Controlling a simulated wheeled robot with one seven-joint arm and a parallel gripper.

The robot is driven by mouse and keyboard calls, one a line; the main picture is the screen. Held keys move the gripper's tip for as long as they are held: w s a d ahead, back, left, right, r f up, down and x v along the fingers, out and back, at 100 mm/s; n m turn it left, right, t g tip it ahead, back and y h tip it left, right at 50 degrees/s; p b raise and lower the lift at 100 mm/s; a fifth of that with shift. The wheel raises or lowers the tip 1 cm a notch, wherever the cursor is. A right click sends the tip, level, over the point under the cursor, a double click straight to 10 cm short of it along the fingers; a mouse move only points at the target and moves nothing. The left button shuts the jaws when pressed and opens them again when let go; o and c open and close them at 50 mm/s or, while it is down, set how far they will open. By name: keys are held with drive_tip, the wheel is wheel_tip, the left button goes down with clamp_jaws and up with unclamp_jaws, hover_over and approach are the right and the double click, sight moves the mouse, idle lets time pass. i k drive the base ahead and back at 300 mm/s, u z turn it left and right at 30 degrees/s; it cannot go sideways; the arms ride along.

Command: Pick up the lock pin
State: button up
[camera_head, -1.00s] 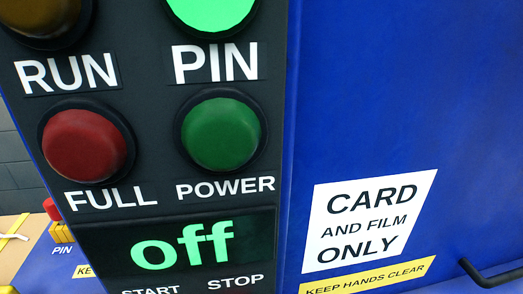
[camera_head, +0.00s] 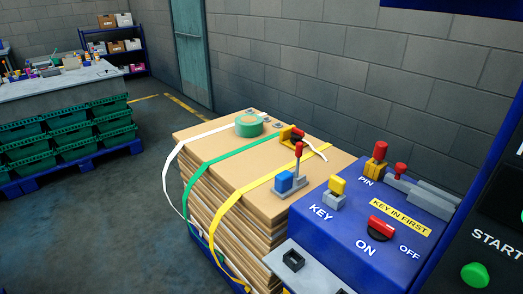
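In the head view, a yellow-orange piece with a red top (camera_head: 377,158) stands upright on the blue machine top (camera_head: 350,225), just behind the printed label PIN. It looks like the lock pin in its holder; I cannot tell where pin and holder divide. A smaller red knob (camera_head: 401,170) stands to its right by a grey bar (camera_head: 422,194). My gripper is not in view.
A yellow key piece (camera_head: 337,185) and a red ON/OFF switch (camera_head: 381,229) are on the machine top. A strapped cardboard stack (camera_head: 225,160) stands left, bearing a lever with a blue block (camera_head: 284,182) and green tape (camera_head: 249,124). Open floor (camera_head: 110,220) lies further left.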

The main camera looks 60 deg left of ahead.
sight(380, 149)
drive_tip(key=u, duration=2.9)
drive_tip(key=i, duration=0.85)
